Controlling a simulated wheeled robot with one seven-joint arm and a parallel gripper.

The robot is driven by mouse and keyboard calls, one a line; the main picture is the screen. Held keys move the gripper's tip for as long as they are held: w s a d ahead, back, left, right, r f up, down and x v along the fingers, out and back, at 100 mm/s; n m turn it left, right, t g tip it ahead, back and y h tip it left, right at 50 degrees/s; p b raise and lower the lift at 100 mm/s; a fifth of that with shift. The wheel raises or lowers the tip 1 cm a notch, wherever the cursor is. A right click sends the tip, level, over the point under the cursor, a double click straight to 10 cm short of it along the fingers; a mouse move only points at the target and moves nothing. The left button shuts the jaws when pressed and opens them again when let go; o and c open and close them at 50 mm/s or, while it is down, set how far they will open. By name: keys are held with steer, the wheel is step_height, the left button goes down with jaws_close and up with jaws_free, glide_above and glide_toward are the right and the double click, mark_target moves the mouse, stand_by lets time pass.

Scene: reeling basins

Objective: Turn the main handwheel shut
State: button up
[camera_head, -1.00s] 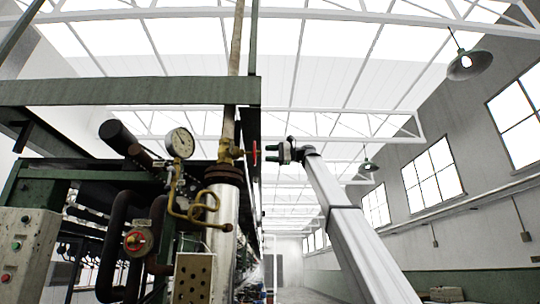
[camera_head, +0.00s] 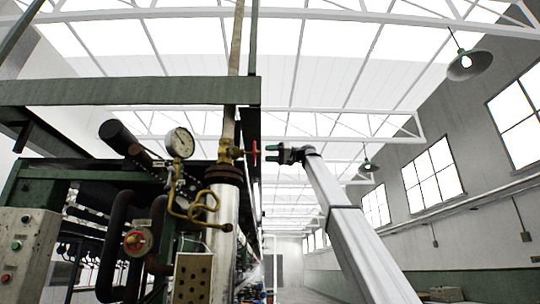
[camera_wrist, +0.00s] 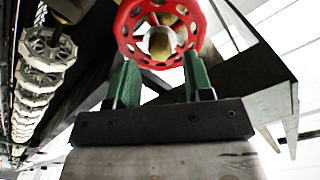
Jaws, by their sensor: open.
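The main handwheel, a red wheel (camera_head: 255,153) with a brass valve (camera_head: 228,152) behind it, is edge-on at the top of the pale vertical pipe. In the wrist view the red handwheel (camera_wrist: 160,36) faces me, with holes around its rim and a pale hub. My gripper (camera_head: 270,154) is just right of the wheel, pointing at it. In the wrist view its two green fingers (camera_wrist: 158,80) are spread apart, below the left and right parts of the rim. Nothing is held between them. I cannot tell whether a fingertip touches the rim.
A pressure gauge (camera_head: 180,142) and a curled brass tube (camera_head: 207,203) sit left of the valve. A smaller red valve (camera_head: 138,240) is on dark piping lower left. A green beam (camera_head: 130,91) crosses above. Open room lies right of my arm.

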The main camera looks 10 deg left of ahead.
mark_target(257, 153)
steer(key=shift+s+a+n, duration=0.1)
steer(key=shift+a+n, duration=0.4)
steer(key=shift+n, duration=0.6)
steer(key=shift+s+a+n, duration=0.15)
steer(key=shift+a+n, duration=0.35)
steer(key=shift+n, duration=0.6)
steer(key=shift+s+a+n, duration=0.1)
steer(key=shift+a+n, duration=0.4)
steer(key=shift+n, duration=0.6)
steer(key=c, duration=0.8)
steer(key=m, duration=2.9)
steer(key=o, duration=0.8)
steer(key=c, duration=0.8)
steer(key=shift+m, duration=1.2)
steer(key=o, duration=0.8)
